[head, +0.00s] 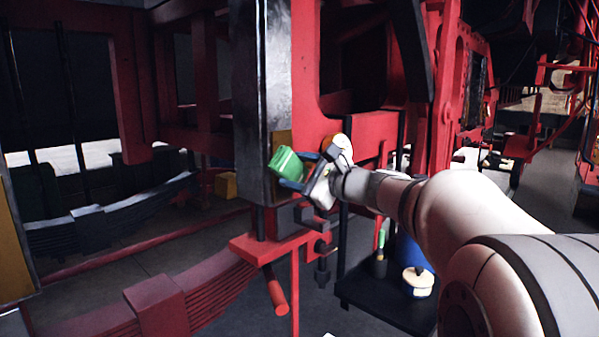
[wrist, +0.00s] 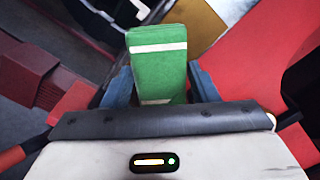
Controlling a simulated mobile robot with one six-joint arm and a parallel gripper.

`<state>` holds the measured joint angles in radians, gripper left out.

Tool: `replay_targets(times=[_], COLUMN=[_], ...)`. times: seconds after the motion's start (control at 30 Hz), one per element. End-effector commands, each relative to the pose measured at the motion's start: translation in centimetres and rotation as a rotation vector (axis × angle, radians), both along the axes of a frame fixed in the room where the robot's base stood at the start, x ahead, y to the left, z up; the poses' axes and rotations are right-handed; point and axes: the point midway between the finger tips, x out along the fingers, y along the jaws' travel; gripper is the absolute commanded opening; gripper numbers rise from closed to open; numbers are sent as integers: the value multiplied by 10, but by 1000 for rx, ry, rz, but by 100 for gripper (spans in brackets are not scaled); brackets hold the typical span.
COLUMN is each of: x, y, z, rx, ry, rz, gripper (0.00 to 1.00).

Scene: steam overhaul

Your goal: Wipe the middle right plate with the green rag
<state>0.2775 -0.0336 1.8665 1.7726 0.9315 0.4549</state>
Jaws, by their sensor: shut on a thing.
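My gripper (head: 300,178) is shut on a green rag (head: 286,163) with pale stripes. In the wrist view the folded rag (wrist: 158,65) stands up between the two blue-grey fingers of the gripper (wrist: 158,85). An ochre plate (head: 283,139) shows on the dark metal upright just behind the rag; part of it is hidden by the rag and gripper. It seems to be the same ochre plate (wrist: 190,25) at the top of the wrist view. I cannot tell whether the rag touches it.
A dark shiny upright (head: 263,80) and red frame (head: 365,135) stand around the gripper. A red bracket (head: 270,245) juts out below. A dark low shelf (head: 375,300) holds a white-lidded pot (head: 418,282) and a blue container (head: 410,250). Leaf springs (head: 110,215) lie at left.

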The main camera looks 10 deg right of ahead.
Motion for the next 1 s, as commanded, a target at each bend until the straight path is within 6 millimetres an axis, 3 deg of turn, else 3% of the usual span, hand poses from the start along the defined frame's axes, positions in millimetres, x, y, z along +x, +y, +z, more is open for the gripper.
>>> replay_targets(times=[0.4, 0.67, 1.0], x=[-1, -1, 0], y=[-1, -1, 1], z=[-36, -41, -70], rx=[0, 0, 0], ry=[1, 1, 2], rz=[1, 1, 1], gripper=[36, 36, 36])
